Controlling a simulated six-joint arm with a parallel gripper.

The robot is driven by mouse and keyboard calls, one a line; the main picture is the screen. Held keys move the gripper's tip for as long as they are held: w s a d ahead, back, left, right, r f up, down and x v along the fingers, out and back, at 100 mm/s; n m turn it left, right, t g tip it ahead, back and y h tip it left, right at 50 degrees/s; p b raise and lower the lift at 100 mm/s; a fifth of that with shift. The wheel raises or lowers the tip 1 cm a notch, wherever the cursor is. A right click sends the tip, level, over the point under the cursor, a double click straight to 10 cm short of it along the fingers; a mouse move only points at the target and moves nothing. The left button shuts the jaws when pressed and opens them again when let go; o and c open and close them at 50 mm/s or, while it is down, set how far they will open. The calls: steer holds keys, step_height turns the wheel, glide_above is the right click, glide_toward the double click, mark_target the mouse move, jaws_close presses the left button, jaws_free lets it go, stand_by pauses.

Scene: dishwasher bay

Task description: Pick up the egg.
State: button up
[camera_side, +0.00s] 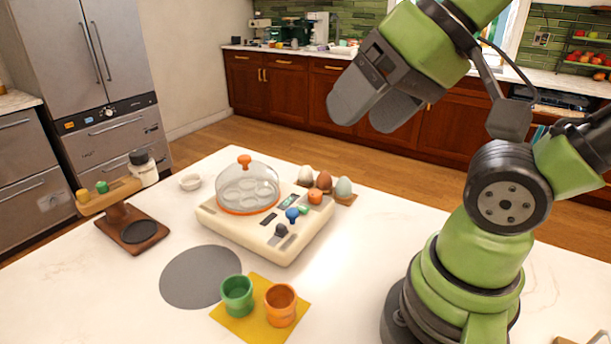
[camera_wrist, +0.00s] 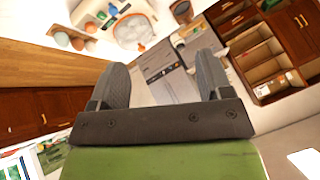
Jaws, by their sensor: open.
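Several eggs stand in a row behind the right side of the egg cooker: a white egg (camera_side: 306,174), a brown egg (camera_side: 324,180) and a pale blue-green egg (camera_side: 344,187). They sit on a small wooden holder (camera_side: 350,200). My gripper (camera_side: 368,110) is open and empty, high above the counter and to the right of the eggs. Its two fingers are spread apart in the wrist view (camera_wrist: 163,85).
The egg cooker (camera_side: 228,220) has a clear dome (camera_side: 248,187) with an orange knob. A green cup (camera_side: 237,295) and an orange cup (camera_side: 281,304) stand on a yellow mat (camera_side: 232,325). Counter right of the eggs is clear.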

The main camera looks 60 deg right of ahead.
steer(key=shift+w, duration=0.1)
steer(key=m+g+h, duration=0.1)
steer(key=g+h, duration=0.2)
steer(key=h, duration=0.2)
glide_above(306, 167)
steer(key=s+a, duration=0.4)
steer(key=a, duration=0.4)
step_height(306, 167, down, 12)
steer(key=shift+g, duration=0.4)
steer(key=d+f, duration=0.2)
steer(key=f, duration=0.1)
steer(key=w+d+f, duration=0.1)
steer(key=d+f, duration=0.1)
steer(key=f, duration=0.2)
steer(key=w+d+f, duration=0.1)
steer(key=d+f, duration=0.1)
steer(key=f, duration=0.2)
steer(key=shift+w+d+f, duration=0.15)
steer(key=shift+w+f, duration=0.05)
steer(key=shift+x, duration=3.2)
steer(key=shift+w+d+r, duration=0.1)
steer(key=shift+d, duration=0.05)
steer(key=c, duration=0.6)
